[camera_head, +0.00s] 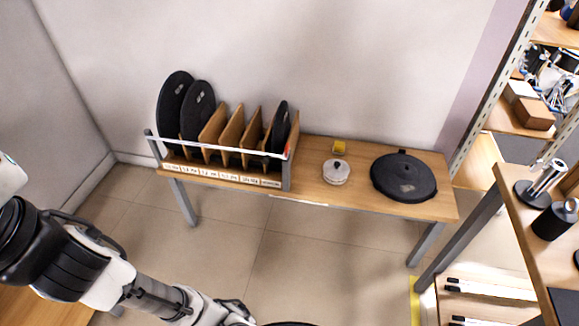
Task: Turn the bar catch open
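A thin, pale bar (222,145) runs across the front of a rack on the low bench. Its left end is at the rack's left post, and a small red part (288,150) shows at its right end by the right post. The bar lies across the rack's openings, in front of the dividers and black pads. I cannot tell which part turns. My arm enters from the left and runs along the bottom edge, well in front of the bench. Its fingers are not visible. A dark curved edge (290,323) shows beside the arm's end; I cannot tell what it is.
The rack (225,177) has wooden dividers and holds several black round pads (174,100). On the bench (310,185) are a white lidded round thing (336,172), a yellow block (339,147) and a black disc (403,177). A table (515,205) and shelves stand right. The floor before the bench is clear.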

